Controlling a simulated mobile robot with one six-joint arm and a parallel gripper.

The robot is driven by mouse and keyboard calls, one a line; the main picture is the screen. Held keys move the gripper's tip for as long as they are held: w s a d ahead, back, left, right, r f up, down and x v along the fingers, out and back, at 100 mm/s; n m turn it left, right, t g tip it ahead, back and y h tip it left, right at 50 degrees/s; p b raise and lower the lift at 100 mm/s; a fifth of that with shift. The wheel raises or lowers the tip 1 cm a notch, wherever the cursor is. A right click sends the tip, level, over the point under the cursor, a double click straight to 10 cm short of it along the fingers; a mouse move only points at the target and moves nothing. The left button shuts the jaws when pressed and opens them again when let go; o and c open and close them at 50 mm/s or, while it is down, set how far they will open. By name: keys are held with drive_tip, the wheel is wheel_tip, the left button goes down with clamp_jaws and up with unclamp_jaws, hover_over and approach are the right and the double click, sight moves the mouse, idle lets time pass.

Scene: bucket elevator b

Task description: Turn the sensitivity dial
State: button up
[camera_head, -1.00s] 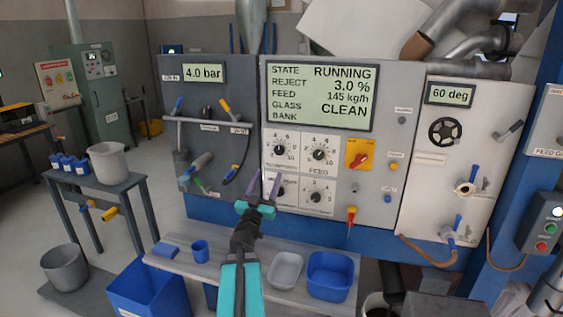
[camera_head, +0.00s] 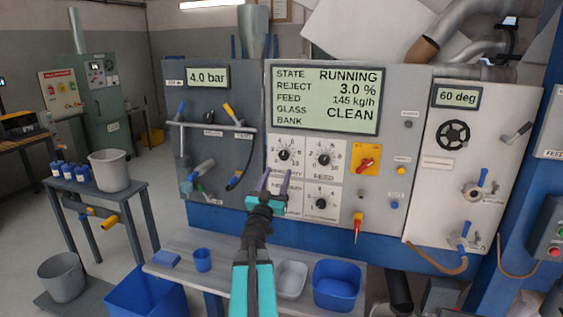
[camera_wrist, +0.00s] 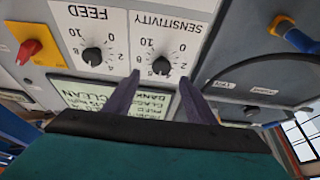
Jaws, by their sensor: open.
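The sensitivity dial (camera_head: 284,155) is a black knob on a white plate, the upper left of the dials below the display. In the wrist view, which is upside down, the sensitivity dial (camera_wrist: 160,66) sits under its SENSITIVITY label. My gripper (camera_head: 276,176) is open with two purple fingers pointing up at the panel, just below this dial and over part of its label. In the wrist view my gripper (camera_wrist: 160,79) has its fingertips on either side of the dial's line, apparently short of the knob. Nothing is between the fingers.
The feed dial (camera_head: 324,159) is close on the right, with another dial (camera_head: 320,203) below it. A red switch on a yellow plate (camera_head: 365,160) is farther right. A shelf (camera_head: 222,262) with blue and grey containers lies below the panel.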

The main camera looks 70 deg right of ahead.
sight(283, 157)
drive_tip(key=shift+p+x, duration=0.4)
drive_tip(key=shift+x, duration=3.65)
drive_tip(key=shift+w, duration=0.2)
drive_tip(key=c, duration=1)
drive_tip(key=shift+m, duration=0.3)
drive_tip(key=shift+w+m+g+y, duration=0.15)
drive_tip(key=shift+m+g, duration=0.75)
drive_tip(key=shift+m, duration=0.7)
drive_tip(key=shift+m+g+y, duration=0.15)
drive_tip(key=shift+m+g, duration=0.75)
drive_tip(key=shift+m, duration=0.7)
